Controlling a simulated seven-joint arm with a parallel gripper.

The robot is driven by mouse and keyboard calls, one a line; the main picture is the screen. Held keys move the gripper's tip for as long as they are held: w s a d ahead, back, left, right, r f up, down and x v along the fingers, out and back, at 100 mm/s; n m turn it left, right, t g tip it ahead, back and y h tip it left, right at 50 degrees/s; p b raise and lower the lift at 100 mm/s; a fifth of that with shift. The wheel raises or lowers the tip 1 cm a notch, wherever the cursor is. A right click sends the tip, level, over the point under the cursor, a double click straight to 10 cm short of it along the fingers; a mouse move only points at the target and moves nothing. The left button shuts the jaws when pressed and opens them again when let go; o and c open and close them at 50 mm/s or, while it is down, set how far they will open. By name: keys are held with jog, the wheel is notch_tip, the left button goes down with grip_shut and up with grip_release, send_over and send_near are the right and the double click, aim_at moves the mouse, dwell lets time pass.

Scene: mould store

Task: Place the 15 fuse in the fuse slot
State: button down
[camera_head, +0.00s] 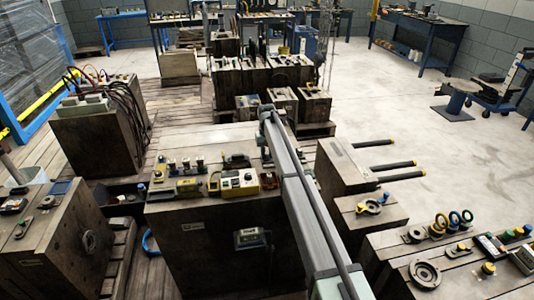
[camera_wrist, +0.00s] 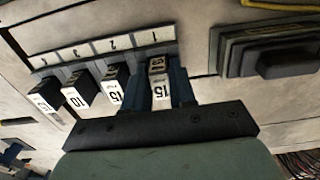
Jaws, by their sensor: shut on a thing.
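My gripper (camera_wrist: 158,80) is at the near side of a row of fuses in the wrist view. Its dark fingers are shut on a small fuse with a white label reading 15 (camera_wrist: 161,93). The held fuse is in line with the label marked 1 on the fuse strip (camera_wrist: 104,48). I cannot tell whether it touches the strip or sits in a slot. To its left are another fuse labelled 15 (camera_wrist: 115,97), one labelled 10 (camera_wrist: 77,101) and a further fuse (camera_wrist: 46,106) at the end. In the head view my arm hides the gripper and fuses.
A dark raised fixture (camera_wrist: 268,52) stands right of the strip in the wrist view. In the head view, a wooden block with a yellow device (camera_head: 235,182) stands left of my arm. A block with black-and-yellow rods (camera_head: 338,165) stands to its right. Open concrete floor lies further right.

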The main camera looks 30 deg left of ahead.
dwell(0.3)
jog(key=c, duration=0.8)
grip_release()
jog(key=shift+c, duration=0.2)
jog(key=shift+r, duration=0.1)
jog(key=shift+r, duration=3.6)
